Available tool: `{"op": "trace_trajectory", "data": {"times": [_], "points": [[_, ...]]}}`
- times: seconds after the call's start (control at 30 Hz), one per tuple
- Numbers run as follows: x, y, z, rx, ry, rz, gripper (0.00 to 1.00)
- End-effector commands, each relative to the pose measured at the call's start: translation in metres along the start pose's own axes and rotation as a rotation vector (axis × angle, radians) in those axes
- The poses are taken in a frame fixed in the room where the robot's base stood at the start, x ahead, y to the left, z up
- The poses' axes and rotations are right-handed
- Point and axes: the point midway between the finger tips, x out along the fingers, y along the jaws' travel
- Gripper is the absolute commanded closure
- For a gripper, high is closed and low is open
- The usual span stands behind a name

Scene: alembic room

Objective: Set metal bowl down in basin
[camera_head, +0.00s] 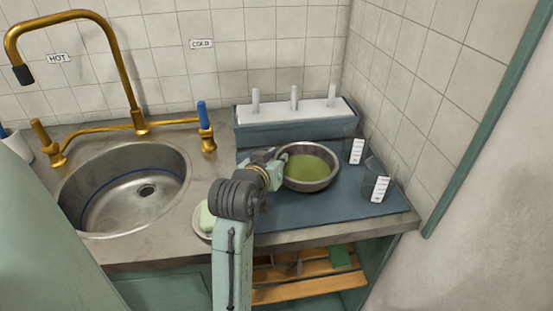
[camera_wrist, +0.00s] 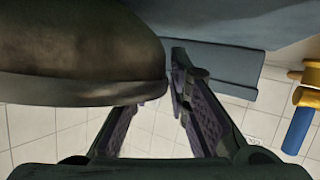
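The metal bowl (camera_head: 333,180), holding green contents, is upright over the blue mat, right of the basin. Whether it rests on the mat or hangs just above is unclear. My gripper (camera_head: 279,167) is at its left rim. In the wrist view, the dark bowl wall (camera_wrist: 80,50) fills the upper left. The gripper's fingers (camera_wrist: 158,100) straddle the rim there; one fingertip is hidden behind the bowl, so I cannot tell whether they clamp it. The round steel basin (camera_head: 110,205) is at the left, empty, with a drain in its floor.
A gold faucet (camera_head: 130,75) arches over the basin, with a blue handle (camera_head: 203,114) at right. A soap bar (camera_head: 206,216) on a dish lies between basin and mat (camera_head: 300,215). Glass beakers (camera_head: 375,182) stand right of the bowl; a pegged rack (camera_head: 290,112) stands behind.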

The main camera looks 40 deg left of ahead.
Motion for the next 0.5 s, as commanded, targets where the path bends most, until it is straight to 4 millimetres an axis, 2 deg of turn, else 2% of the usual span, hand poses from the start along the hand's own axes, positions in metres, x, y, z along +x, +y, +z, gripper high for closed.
{"op": "trace_trajectory", "data": {"times": [0.1, 0.5], "points": [[-0.0001, -0.0001, -0.0001, 0.000, 0.000, 0.000, 0.74], [-0.0055, 0.0000, -0.0028, 0.001, 0.001, -0.001, 0.74]]}}
